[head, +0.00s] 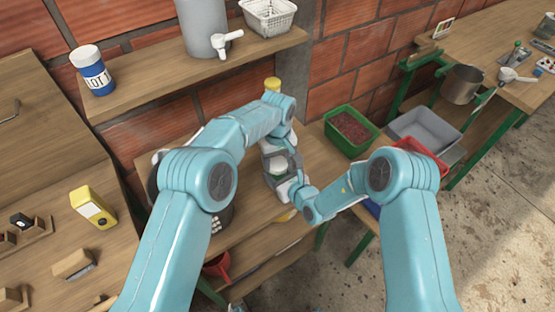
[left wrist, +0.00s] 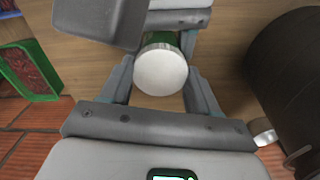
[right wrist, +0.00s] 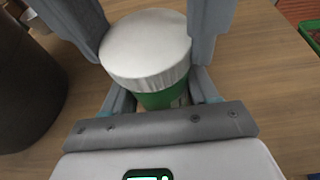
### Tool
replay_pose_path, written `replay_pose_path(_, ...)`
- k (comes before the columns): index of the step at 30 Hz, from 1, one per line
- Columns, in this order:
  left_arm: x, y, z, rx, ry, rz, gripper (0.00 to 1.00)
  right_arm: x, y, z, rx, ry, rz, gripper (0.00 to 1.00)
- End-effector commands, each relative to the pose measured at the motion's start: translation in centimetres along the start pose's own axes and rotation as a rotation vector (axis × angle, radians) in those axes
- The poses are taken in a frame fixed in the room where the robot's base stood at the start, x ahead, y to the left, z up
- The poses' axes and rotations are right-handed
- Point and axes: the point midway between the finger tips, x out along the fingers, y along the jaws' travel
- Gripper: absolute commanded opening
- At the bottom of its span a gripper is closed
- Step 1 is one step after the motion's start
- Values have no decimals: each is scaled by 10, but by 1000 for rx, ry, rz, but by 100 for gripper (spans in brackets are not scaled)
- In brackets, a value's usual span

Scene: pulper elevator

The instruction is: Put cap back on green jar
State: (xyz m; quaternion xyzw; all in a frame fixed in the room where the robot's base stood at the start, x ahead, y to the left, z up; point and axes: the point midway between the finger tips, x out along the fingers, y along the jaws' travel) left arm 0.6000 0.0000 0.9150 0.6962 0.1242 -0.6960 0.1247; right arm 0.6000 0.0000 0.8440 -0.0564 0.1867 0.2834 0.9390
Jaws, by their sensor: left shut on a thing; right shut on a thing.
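The green jar (right wrist: 160,100) stands upright between my two grippers, with the white ribbed cap (right wrist: 147,48) over its mouth; in the right wrist view no gap shows between them. The cap also shows from above in the left wrist view (left wrist: 160,72), with a little of the green jar behind it. My left gripper (head: 279,162) is shut on the cap, one finger on each side. My right gripper (right wrist: 158,92) is shut on the jar's body below the cap. The jar is mostly hidden by the grippers in the head view.
A dark round vessel (right wrist: 28,85) stands close by on the wooden bench. A green crate of red berries (head: 350,131) and a grey tray (head: 425,132) lie to the right. A shelf above holds a blue-and-white jar (head: 92,72) and a grey container (head: 203,28).

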Motion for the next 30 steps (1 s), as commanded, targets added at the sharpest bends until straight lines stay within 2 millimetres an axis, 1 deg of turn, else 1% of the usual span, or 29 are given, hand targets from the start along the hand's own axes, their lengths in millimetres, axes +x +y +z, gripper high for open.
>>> replay_pose_path(1, 0, 0, 0, 105, 0, -1, 24, 0, 0, 0, 1, 0, -1, 0)
replay_pose_path(3, 0, 0, 0, 261, 0, -1, 24, 0, -1, 0, 1, 0, -1, 0)
replay_pose_path(6, 0, 0, 0, 449, -1, -1, 24, 0, -1, 0, 1, 0, -1, 0)
replay_pose_path(9, 0, 0, 0, 568, -1, -1, 24, 0, -1, 0, 1, 0, -2, 0)
replay_pose_path(12, 0, 0, 0, 615, -1, -1, 24, 0, -1, 0, 1, 0, -2, 0)
replay_pose_path(19, 0, 0, 0, 617, -1, -1, 24, 0, -1, 0, 2, 0, -2, 0)
replay_pose_path(20, 0, 0, 0, 616, -1, -1, 64, 0, -1, 0, 2, 0, -2, 0)
replay_pose_path(21, 0, 0, 0, 616, -1, -1, 77, 0, -1, 0, 2, 0, -2, 0)
replay_pose_path(22, 0, 0, 0, 616, 0, -1, 86, 0, -1, 0, 2, 0, -2, 0)
replay_pose_path(30, 0, 1, 1, 616, -2, 1, 86, 0, 0, 0, 0, 0, 1, 0)
